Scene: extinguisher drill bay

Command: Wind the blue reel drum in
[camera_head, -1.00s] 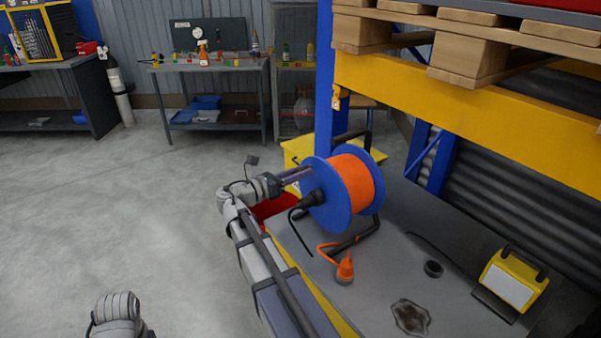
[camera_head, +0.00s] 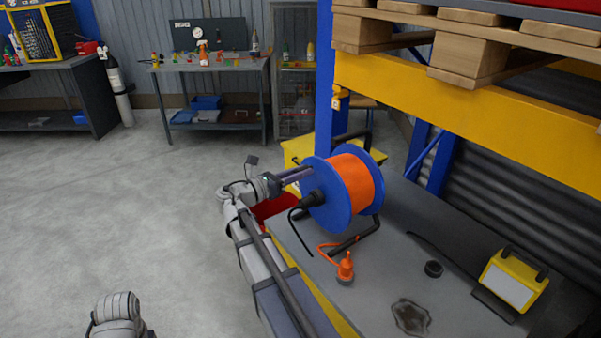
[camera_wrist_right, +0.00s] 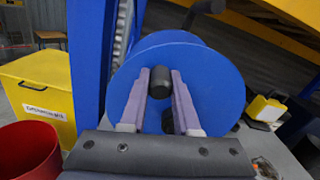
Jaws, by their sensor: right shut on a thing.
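The blue reel drum (camera_head: 330,212), wound with orange cord (camera_head: 356,183), stands upright in a black frame on the grey bench top. My right gripper (camera_head: 302,172) reaches the drum's near blue disc from the left, at its upper part. In the right wrist view the blue disc (camera_wrist_right: 215,82) fills the middle. There my right gripper (camera_wrist_right: 160,88) has its fingers either side of a black knob (camera_wrist_right: 159,82) on the disc and is shut on it. A black plug-like part with a cable (camera_head: 310,200) sits lower on the disc. My left gripper is out of view.
A blue post (camera_head: 326,80) and yellow beam (camera_head: 450,105) stand close behind. A red bin (camera_wrist_right: 28,150) and yellow box (camera_wrist_right: 42,85) are left.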

